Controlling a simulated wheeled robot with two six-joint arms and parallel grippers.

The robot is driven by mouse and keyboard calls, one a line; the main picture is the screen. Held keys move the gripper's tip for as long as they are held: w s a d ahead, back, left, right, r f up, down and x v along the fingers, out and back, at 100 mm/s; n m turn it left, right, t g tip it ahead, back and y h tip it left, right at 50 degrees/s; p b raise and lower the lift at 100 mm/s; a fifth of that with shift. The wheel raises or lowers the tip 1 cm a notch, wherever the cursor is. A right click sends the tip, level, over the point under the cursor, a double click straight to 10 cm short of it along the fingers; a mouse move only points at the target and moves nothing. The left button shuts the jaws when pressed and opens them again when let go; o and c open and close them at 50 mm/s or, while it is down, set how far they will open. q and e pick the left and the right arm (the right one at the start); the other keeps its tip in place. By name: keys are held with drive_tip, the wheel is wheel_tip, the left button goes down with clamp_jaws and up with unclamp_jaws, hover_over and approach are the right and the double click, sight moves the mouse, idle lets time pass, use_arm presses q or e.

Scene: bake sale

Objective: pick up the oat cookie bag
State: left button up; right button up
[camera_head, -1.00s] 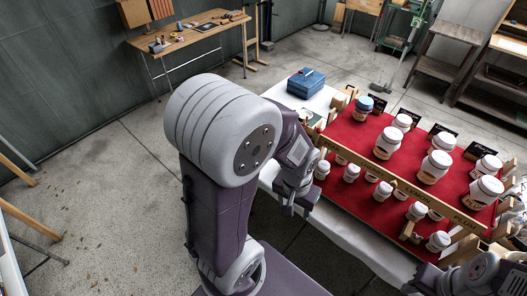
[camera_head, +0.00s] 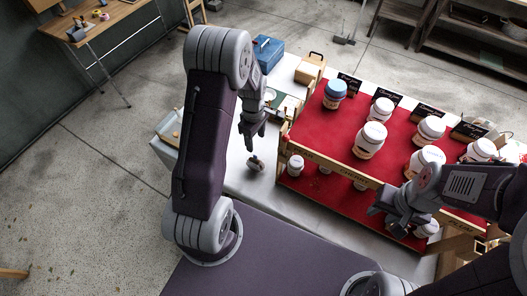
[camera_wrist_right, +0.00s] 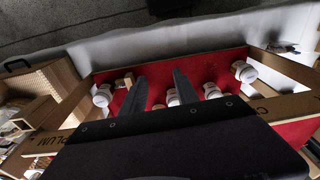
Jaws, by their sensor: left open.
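I cannot make out a cookie bag in either view. My left gripper (camera_head: 250,138) is open and points down over the white table (camera_head: 236,178), left of the red display stand. A small roundish dark and pale item (camera_head: 256,163) lies on the table just below it; I cannot tell what it is. My right gripper (camera_head: 387,218) is over the front of the stand, near the lower row. In the right wrist view its two dark fingers (camera_wrist_right: 159,76) stand apart, with white-lidded jars beyond them and nothing seen held.
The red stepped stand (camera_head: 340,130) holds several white-lidded jars and a blue-lidded jar (camera_head: 335,94), with black signs behind. A blue box (camera_head: 268,54) and a wooden box (camera_head: 310,69) stand at the table's back.

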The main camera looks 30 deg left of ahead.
sight(256, 159)
use_arm(q)
drive_tip(key=f, duration=0.8)
drive_tip(key=shift+s+a+f+p, duration=0.1)
drive_tip(key=shift+s+f+p, duration=0.15)
drive_tip(key=shift+f+p, duration=0.15)
drive_tip(key=shift+s+f, duration=0.25)
drive_tip(key=shift+f, duration=0.2)
wheel_tip(256, 159, down, 6)
drive_tip(key=shift+w+r, duration=0.15)
drive_tip(key=shift+r, duration=0.1)
drive_tip(key=shift+c, duration=1.2)
drive_tip(key=c, duration=0.8)
use_arm(e)
drive_tip(key=shift+s+r, duration=0.55)
drive_tip(key=shift+r, duration=0.25)
